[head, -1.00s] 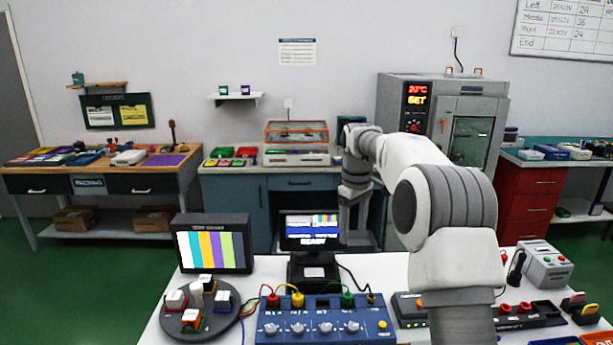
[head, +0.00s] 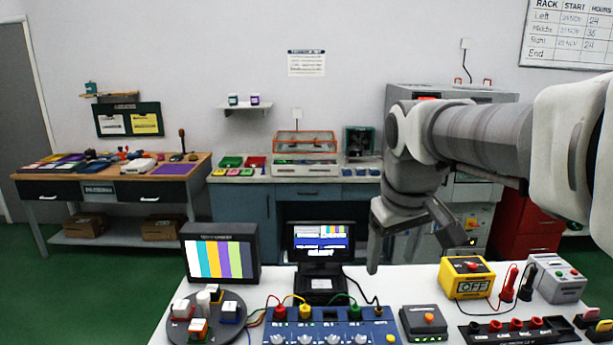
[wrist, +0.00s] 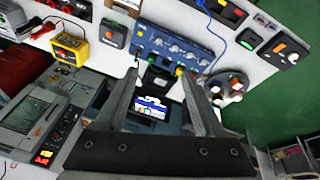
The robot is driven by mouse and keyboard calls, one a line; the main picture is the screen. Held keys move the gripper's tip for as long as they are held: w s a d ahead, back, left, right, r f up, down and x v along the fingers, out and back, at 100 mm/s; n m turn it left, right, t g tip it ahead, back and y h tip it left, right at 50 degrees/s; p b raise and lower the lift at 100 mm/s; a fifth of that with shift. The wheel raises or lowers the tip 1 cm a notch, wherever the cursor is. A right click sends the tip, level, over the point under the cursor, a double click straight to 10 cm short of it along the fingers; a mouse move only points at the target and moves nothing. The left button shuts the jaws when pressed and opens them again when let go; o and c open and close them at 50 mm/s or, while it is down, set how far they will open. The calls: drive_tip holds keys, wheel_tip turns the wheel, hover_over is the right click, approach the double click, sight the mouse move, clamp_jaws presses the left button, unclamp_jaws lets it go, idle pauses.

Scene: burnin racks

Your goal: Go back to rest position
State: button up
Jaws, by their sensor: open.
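My gripper (head: 418,245) hangs above the back edge of the white table (head: 277,275) in the head view, to the right of the small dark screen unit (head: 320,240). Its two fingers are spread apart, with nothing between them. In the wrist view my gripper (wrist: 167,98) is also open and empty, with the screen unit (wrist: 152,108) showing behind the gap between the fingers. My arm reaches in from the right of the head view.
The table bears a colour-bar monitor (head: 222,257), a round tray (head: 240,316), a blue panel (head: 330,328), a yellow box marked OFF (head: 466,278) and a grey box (head: 556,279). A grey oven (head: 480,97) and a wooden bench (head: 110,178) stand behind. Green floor lies between.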

drive_tip(key=s+f+m+t, duration=0.1)
drive_tip(key=s+f, duration=0.2)
drive_tip(key=s, duration=0.5)
drive_tip(key=s+f+m+t, duration=0.1)
drive_tip(key=s+f+m, duration=0.1)
drive_tip(key=s, duration=0.6)
drive_tip(key=shift+d+f+m+y, duration=0.3)
drive_tip(key=shift+f, duration=0.25)
